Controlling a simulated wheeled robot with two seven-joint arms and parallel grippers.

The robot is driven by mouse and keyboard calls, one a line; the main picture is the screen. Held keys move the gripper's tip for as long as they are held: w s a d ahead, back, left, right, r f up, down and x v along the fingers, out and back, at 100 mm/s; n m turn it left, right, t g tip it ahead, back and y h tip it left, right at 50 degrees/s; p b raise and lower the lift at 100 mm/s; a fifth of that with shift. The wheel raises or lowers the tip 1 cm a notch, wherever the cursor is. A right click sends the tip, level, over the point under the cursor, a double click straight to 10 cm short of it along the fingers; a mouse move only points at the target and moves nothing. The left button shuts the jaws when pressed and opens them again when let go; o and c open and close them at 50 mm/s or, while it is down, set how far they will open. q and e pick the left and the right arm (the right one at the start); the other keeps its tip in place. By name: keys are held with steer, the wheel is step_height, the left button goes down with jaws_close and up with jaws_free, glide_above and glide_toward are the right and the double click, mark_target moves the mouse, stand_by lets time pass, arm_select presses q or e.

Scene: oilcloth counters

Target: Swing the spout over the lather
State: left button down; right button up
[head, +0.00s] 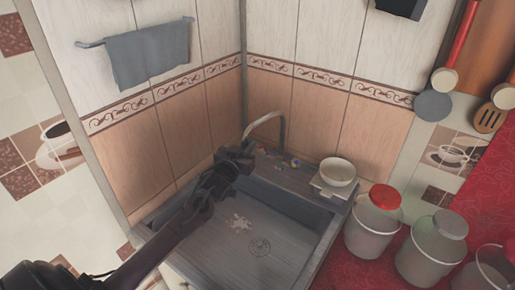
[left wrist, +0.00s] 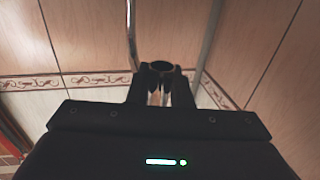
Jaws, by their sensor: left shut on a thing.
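The spout (head: 272,117) is a thin grey metal tube that arches over the back of the sink. Its free end comes down to the left, at my left gripper (head: 241,156). My left gripper is shut on the spout near that end; the fingers hide the exact contact. In the left wrist view the fingers (left wrist: 161,88) are close together, with the metal tube (left wrist: 131,30) rising by them. My right gripper is in neither view.
The grey sink (head: 205,255) has a round drain (head: 260,246) right of the lather. A white bowl (head: 338,171) stands at the back right corner. Lidded buckets (head: 372,222) stand on the red cloth at right. Tiled walls close the back and left.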

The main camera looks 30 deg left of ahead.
arm_select(q)
steer(key=shift+w+a+r, duration=0.1)
steer(key=shift+w+a, duration=0.1)
steer(key=shift+a, duration=0.85)
steer(key=c, duration=1.3)
jaws_free()
steer(key=shift+c, duration=0.2)
steer(key=shift+w+d, duration=0.1)
steer(key=shift+d, duration=0.05)
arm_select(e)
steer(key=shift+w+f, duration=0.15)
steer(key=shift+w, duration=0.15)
